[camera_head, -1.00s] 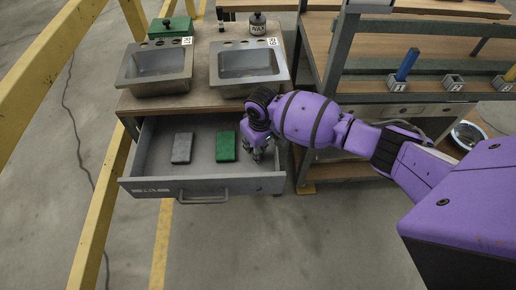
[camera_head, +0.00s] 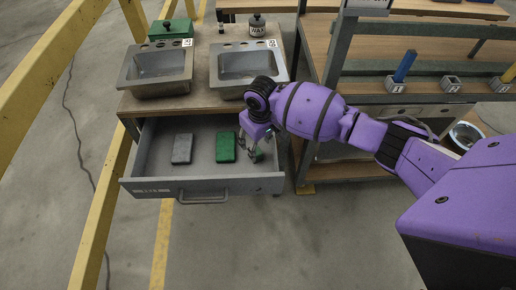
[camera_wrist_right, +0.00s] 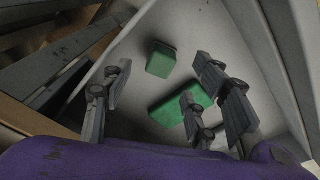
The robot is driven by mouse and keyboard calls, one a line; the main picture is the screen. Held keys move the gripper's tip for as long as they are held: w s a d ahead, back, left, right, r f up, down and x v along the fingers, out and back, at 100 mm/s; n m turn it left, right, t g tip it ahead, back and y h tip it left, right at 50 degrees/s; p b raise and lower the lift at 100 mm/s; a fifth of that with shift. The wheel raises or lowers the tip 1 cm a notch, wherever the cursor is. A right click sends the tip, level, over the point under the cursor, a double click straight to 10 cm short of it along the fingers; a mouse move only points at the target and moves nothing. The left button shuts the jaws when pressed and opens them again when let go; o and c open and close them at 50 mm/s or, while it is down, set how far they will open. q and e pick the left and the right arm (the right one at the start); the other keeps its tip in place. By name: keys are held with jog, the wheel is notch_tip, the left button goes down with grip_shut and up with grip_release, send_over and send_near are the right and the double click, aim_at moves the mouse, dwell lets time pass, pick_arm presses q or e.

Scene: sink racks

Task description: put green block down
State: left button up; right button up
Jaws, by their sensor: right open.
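A small green block (camera_wrist_right: 160,60) lies on the floor of the open drawer (camera_head: 165,186). It also shows in the head view, partly hidden by my gripper, as a green patch (camera_head: 258,155) near the drawer's right side. A larger, flat green piece (camera_head: 226,147) lies to its left, and it also shows in the wrist view (camera_wrist_right: 178,106). My right gripper (camera_head: 250,145) is over the right part of the drawer. In the wrist view the right gripper (camera_wrist_right: 160,80) has its fingers spread apart, with the small block beyond the tips. My left gripper is not in view.
A grey block (camera_head: 182,148) lies in the drawer's left part. Two sinks (camera_head: 160,66) stand on the worktop above, with a green box (camera_head: 170,28) and a bottle (camera_head: 257,25) behind. A shelf (camera_head: 400,60) stands to the right. A yellow rail (camera_head: 50,65) runs along the left.

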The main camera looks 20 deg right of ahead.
aim_at(259, 154)
notch_tip(259, 154, up, 8)
jog(key=shift+s+f+p, duration=0.2)
jog(key=shift+s+p, duration=0.15)
jog(key=shift+p, duration=0.1)
